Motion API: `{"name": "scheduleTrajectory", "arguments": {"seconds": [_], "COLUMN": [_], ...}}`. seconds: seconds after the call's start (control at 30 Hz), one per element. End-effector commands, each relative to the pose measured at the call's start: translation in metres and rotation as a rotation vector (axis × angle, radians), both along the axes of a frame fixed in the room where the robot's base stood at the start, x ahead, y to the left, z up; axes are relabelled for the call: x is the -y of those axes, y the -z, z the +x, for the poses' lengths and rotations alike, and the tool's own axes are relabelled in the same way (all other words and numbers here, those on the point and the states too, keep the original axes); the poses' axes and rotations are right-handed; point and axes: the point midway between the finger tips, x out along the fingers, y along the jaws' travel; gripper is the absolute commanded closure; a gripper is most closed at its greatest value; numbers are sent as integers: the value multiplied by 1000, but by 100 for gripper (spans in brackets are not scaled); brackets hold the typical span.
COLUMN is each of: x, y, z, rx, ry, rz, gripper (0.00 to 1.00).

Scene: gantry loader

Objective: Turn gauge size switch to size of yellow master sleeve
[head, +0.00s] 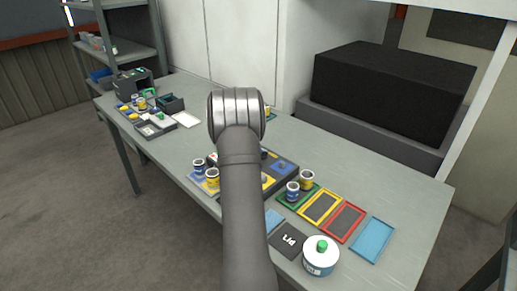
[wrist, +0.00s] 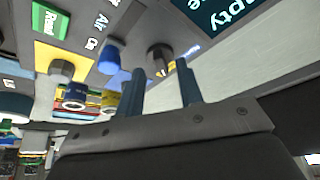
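My gripper (wrist: 163,82) shows in the wrist view, its two fingers apart with nothing held between them. A dark knob (wrist: 158,58) stands on the grey gauge panel close to the fingertips, with small yellow and blue marks beside it; it looks like the size switch. Its setting is too small to read. A blue knob (wrist: 110,55) sits left of it by the words "Air On". A yellow sleeve (wrist: 110,98) and a blue sleeve (wrist: 75,95) stand farther left. I cannot tell which sleeve is the master. In the head view my arm hides the gripper.
A green "Read" label (wrist: 49,22) and a dark "Empty" display (wrist: 215,12) are on the panel. In the head view, yellow (head: 321,206), red (head: 343,222) and blue (head: 372,240) trays lie at right. A white round container (head: 320,258) stands near the front edge.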

Motion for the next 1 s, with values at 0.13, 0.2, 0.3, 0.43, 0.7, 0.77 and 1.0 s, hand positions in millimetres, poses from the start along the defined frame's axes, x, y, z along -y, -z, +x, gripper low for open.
{"name": "scheduleTrajectory", "arguments": {"seconds": [0.13, 0.2, 0.3, 0.43, 0.7, 0.77, 1.0], "x": [-14, -21, -31, -41, -56, -57, -58], "y": [-34, -50, -73, -100, -136, -139, -142], "z": [-1, -2, -4, -6, -9, -9, -9], "rx": [5, 5, 5, 3, 1, 0, 0], "ry": [-2, -1, -1, 0, 0, 1, 0], "rz": [1, 1, 2, 1, 1, 1, 1], "gripper": [66, 66, 66, 66, 66, 66, 66]}}
